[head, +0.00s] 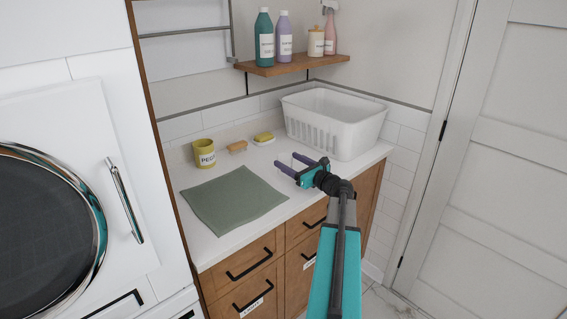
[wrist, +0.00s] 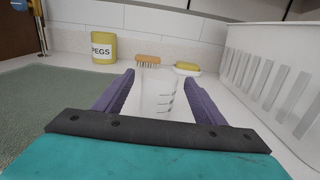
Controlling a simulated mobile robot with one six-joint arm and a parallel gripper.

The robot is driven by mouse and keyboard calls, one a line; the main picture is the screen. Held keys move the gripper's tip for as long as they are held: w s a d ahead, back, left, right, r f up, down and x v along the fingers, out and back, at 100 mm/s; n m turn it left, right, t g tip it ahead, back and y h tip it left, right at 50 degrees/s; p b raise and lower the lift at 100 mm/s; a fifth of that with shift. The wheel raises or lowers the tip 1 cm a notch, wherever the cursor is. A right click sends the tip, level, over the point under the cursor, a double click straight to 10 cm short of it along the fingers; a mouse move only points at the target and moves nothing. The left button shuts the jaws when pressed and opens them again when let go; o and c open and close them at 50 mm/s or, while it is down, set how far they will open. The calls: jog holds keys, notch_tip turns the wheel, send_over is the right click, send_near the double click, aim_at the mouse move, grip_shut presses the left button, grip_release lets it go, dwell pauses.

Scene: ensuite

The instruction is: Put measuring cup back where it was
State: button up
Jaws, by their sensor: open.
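The measuring cup (wrist: 157,97) is clear with dark graduation marks. In the wrist view it stands on the white counter between the two purple fingers of my gripper (wrist: 160,80), with a gap seen at the sides. In the head view my gripper (head: 287,160) is low over the counter, right of the green mat and in front of the white basket. Its fingers are spread apart. The clear cup is hard to make out in the head view. Whether a finger touches it cannot be told.
On the counter (head: 232,246) are a green mat (head: 232,199), a yellow PEGS pot (head: 204,154), a wooden brush (head: 237,146), a yellow sponge on a dish (head: 264,138) and a white basket (head: 334,123). A shelf (head: 290,65) with bottles hangs above. A washer stands left.

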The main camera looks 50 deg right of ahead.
jog(key=s, duration=0.3)
jog(key=s+b, duration=0.1)
jog(key=s, duration=0.5)
jog(key=shift+s+a, duration=0.15)
jog(key=shift+a, duration=0.2)
jog(key=shift+s, duration=0.1)
dwell(0.3)
